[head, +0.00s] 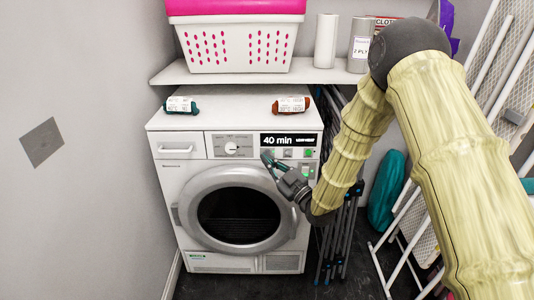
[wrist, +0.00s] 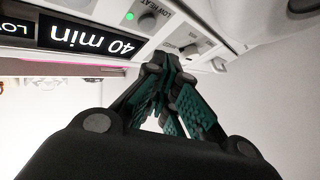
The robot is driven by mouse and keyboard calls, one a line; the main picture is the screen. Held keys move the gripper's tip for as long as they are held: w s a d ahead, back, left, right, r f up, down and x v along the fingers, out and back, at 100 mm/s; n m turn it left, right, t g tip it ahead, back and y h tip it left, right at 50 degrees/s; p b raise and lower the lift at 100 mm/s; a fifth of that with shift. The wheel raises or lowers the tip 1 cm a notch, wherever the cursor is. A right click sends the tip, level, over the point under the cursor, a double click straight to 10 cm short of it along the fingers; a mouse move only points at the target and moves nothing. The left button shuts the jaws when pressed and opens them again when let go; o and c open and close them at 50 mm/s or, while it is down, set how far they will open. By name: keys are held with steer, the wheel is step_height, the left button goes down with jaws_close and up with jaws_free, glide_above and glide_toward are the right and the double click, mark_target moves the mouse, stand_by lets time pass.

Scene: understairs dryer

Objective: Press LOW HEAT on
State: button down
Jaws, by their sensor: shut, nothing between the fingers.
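The white dryer (head: 178,215) has a dark display (head: 290,140) reading "40 min", with small lettering at its right end. In the wrist view the display (wrist: 90,38) appears upside down. The LOW HEAT label sits by a round grey button (wrist: 147,22), and a small green light (wrist: 130,16) beside it is lit. Another button (wrist: 190,50) lies to the right. My gripper (head: 266,157) is shut and empty, its teal fingertips at the left end of the button row under the display. In the wrist view the fingertips (wrist: 158,62) are close to the panel; I cannot tell whether they touch.
A dial (head: 232,147) and a drawer (head: 181,147) are left of the display. The round door (head: 188,204) is below. A shelf (head: 240,77) with a basket (head: 238,45) is above. Folded racks stand right.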

steer(key=shift+s, duration=1.85)
